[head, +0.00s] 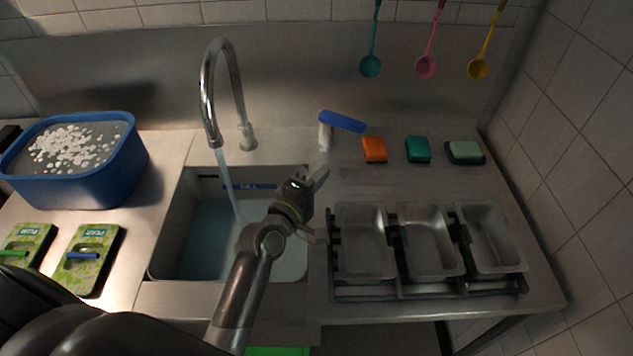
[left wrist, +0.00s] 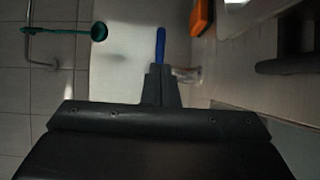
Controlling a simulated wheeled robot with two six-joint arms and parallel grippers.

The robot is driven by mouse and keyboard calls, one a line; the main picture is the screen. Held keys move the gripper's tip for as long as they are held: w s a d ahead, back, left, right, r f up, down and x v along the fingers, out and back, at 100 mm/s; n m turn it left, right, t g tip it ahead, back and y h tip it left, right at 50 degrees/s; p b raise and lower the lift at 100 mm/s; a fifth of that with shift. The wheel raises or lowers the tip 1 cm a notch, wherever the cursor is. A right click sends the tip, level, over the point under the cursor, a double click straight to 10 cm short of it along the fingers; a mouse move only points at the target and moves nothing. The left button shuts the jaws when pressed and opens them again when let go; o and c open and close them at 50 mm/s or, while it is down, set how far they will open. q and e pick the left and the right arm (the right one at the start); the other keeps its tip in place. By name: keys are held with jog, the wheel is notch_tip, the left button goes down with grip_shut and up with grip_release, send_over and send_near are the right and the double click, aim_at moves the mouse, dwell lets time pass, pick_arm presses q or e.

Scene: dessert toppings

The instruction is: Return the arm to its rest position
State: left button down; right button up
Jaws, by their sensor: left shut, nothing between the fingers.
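My left arm comes in from below and reaches over the right part of the sink (head: 195,235). My left gripper (head: 318,180) is at the sink's right rim, short of the metal pans. In the left wrist view its two dark fingers (left wrist: 161,86) are together with nothing between them. A white piece with a blue top (head: 342,121) stands behind the gripper on the counter; its blue part (left wrist: 160,47) shows beyond the fingertips in the left wrist view. My right gripper is not in view.
Water runs from the tap (head: 208,95). A blue tub (head: 75,190) of foamy water stands left, behind two green packs (head: 92,245). A rack (head: 430,290) holds three metal pans. Orange (head: 374,149), teal (head: 418,149) and pale green (head: 466,151) blocks lie behind. Ladles (head: 370,66) hang above.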

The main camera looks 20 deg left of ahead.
pick_arm(q)
jog(key=shift+s+a, duration=0.15)
jog(key=shift+s, duration=0.45)
